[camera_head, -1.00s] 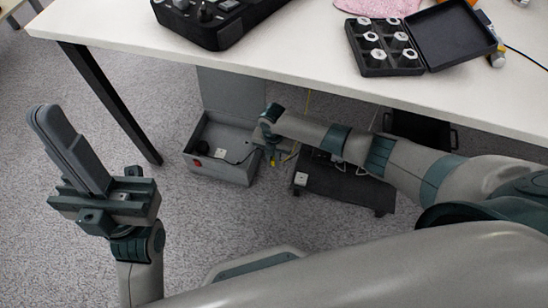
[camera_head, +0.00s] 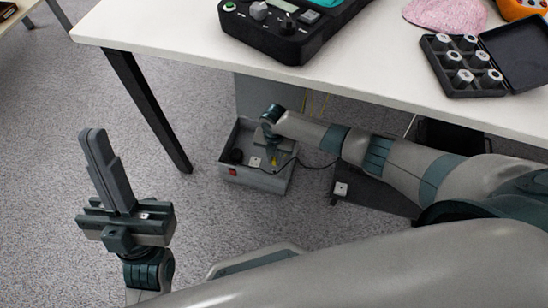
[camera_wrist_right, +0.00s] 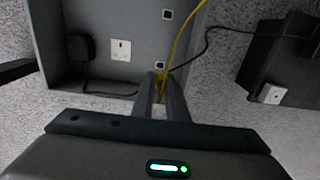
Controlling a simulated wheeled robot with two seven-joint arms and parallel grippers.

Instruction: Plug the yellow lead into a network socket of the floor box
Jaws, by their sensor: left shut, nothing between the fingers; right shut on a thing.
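The floor box (camera_head: 262,181) is a grey open-topped box under the table; its inside floor also shows in the right wrist view (camera_wrist_right: 104,76). In that view it has a white power socket (camera_wrist_right: 121,50) and two small dark-centred network sockets, one far (camera_wrist_right: 167,14) and one near (camera_wrist_right: 160,65). My right gripper (camera_wrist_right: 161,84) is shut on the end of the yellow lead (camera_wrist_right: 184,38), just short of the near network socket in the picture. I cannot tell whether the plug touches it; the fingers hide its tip. My left gripper (camera_head: 93,134) is shut, empty and raised, away at the left.
A black plug (camera_wrist_right: 82,48) with a black cable sits in the box. A dark unit with a white socket (camera_head: 340,188) stands to the right. The white table (camera_head: 330,72) overhangs my right arm, carrying a black control device (camera_head: 290,35) and a parts case (camera_head: 465,70).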

